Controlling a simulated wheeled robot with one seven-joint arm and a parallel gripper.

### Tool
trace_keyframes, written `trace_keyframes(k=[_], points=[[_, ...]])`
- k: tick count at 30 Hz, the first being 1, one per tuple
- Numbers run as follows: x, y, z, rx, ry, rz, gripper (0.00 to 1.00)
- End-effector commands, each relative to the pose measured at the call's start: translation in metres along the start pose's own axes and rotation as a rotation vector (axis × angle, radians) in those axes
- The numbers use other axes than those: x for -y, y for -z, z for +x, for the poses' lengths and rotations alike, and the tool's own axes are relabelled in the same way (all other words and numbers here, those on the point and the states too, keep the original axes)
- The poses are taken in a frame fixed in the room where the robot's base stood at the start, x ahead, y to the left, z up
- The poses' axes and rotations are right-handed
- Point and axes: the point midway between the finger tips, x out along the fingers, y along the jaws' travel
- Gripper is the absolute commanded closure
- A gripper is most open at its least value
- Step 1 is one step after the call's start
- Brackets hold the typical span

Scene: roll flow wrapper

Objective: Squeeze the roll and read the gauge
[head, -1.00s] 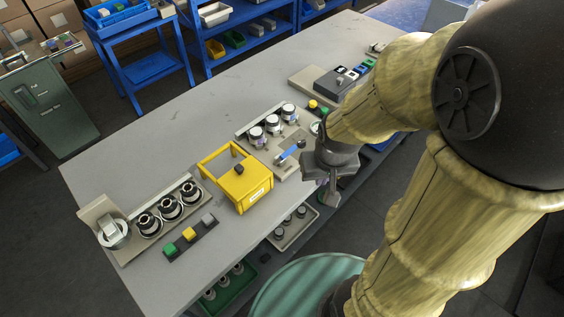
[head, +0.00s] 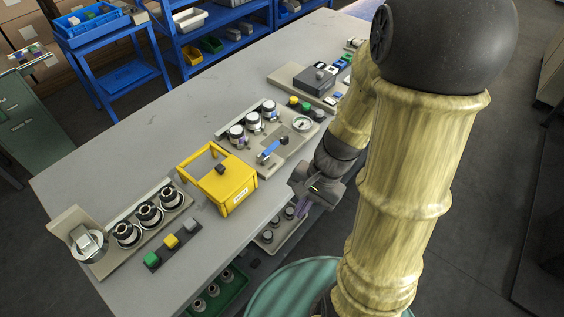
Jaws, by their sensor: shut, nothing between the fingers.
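A round white-faced gauge (head: 302,123) sits on a beige panel on the bench; its reading is too small to tell. Three silver cylinders with pale tops, one of them here (head: 253,122), stand on the same panel, beside a blue lever (head: 268,151). At the near left end, a pale silver round piece (head: 90,243) sits on another panel; I cannot tell which piece is the roll. My gripper (head: 304,208) is shut and empty, pointing down past the bench's right edge, apart from the gauge and lever. A purple patch shows by its fingertips.
A yellow open-framed box (head: 232,188) stands between the panels. Several black-and-silver spools (head: 149,213) and a green, yellow and grey button strip (head: 172,242) are at left. A tray (head: 284,241) with knobs lies below the edge. The bench's left side (head: 150,115) is clear.

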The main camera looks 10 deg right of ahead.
Motion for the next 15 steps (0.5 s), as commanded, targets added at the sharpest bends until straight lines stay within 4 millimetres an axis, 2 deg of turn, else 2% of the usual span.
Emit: trace_keyframes(k=[1,5,8,11,15], points=[[-0.002,0.005,0.019,0.064,0.055,0.123,1.00],[0.010,0.014,0.040,0.213,0.225,0.415,1.00],[0.022,0.033,0.049,0.313,0.379,0.630,1.00],[0.031,0.062,0.052,0.398,0.554,0.836,1.00],[0.031,0.116,0.051,0.483,0.820,1.095,1.00]])
